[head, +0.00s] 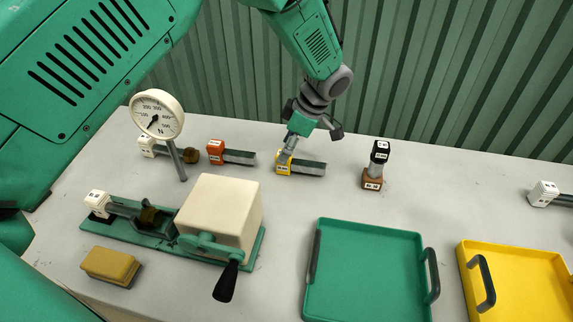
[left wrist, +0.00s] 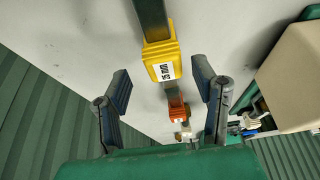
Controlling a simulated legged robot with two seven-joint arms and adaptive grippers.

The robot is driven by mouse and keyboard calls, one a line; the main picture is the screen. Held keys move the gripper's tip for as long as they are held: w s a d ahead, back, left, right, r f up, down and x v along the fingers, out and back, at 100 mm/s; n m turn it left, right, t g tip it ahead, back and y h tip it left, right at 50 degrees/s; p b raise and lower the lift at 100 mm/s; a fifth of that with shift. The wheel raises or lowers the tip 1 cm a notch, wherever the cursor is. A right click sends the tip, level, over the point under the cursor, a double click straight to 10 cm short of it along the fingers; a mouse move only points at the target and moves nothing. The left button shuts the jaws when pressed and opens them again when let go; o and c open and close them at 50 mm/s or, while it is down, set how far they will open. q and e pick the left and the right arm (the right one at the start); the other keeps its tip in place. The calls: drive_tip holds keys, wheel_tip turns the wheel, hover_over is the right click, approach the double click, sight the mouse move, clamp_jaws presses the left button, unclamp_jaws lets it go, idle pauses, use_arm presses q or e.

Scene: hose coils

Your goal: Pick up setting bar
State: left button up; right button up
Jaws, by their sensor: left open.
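Several labelled bars lie on the grey table; I cannot tell which is called the setting bar. A bar with a yellow end block (head: 284,163) and a grey shaft lies under my left gripper (head: 289,148). In the left wrist view its yellow block (left wrist: 161,62) shows ahead, between the open fingers of my left gripper (left wrist: 162,85), with no visible contact. An orange-ended bar (head: 217,153) lies to its left. A black-topped piece with a brown base (head: 375,168) stands upright to its right. My right gripper is not in view.
A round dial gauge (head: 158,114) stands at the left. A green fixture with a cream box (head: 220,215) and black-handled crank is in front of it, near a tan block (head: 110,266). A green tray (head: 368,275) and yellow tray (head: 520,285) lie at the front right. A white-ended bar (head: 544,194) lies far right.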

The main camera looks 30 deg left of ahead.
use_arm(q)
drive_tip(key=shift+s+a+f, duration=0.1)
drive_tip(key=shift+a+f, duration=0.05)
drive_tip(key=shift+f, duration=0.15)
drive_tip(key=f, duration=0.3)
drive_tip(key=shift+s+f+p, duration=0.1)
drive_tip(key=shift+s+p, duration=0.1)
drive_tip(key=shift+p, duration=0.2)
drive_tip(key=shift+d+f, duration=0.25)
drive_tip(key=shift+f, duration=0.15)
drive_tip(key=shift+a, duration=0.15)
drive_tip(key=shift+a+f, duration=0.1)
drive_tip(key=shift+a, duration=0.45)
clamp_jaws()
